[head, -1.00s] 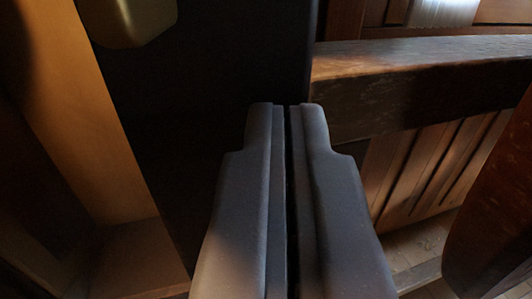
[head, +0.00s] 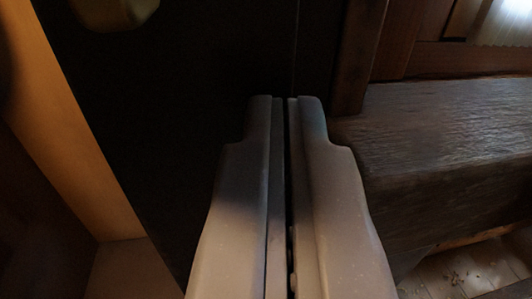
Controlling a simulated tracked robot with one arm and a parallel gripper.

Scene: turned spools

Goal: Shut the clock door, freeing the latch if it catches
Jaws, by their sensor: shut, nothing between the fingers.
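My gripper (head: 284,100) is shut and empty in the lower middle of the head view. A dark, flat upright panel (head: 170,110), which may be the clock door, fills the area behind and left of the fingertips. I cannot tell whether the fingertips touch it. A brass-coloured rounded piece (head: 115,10) sits at the panel's top left and is cut off by the picture's edge. I cannot tell whether it is the latch or another part. The clock's face is not in view.
A light wooden upright (head: 75,125) stands along the panel's left side. A thick, worn wooden beam (head: 445,150) runs across the right, close to my gripper. A pale floor (head: 465,272) with small scraps shows at the lower right.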

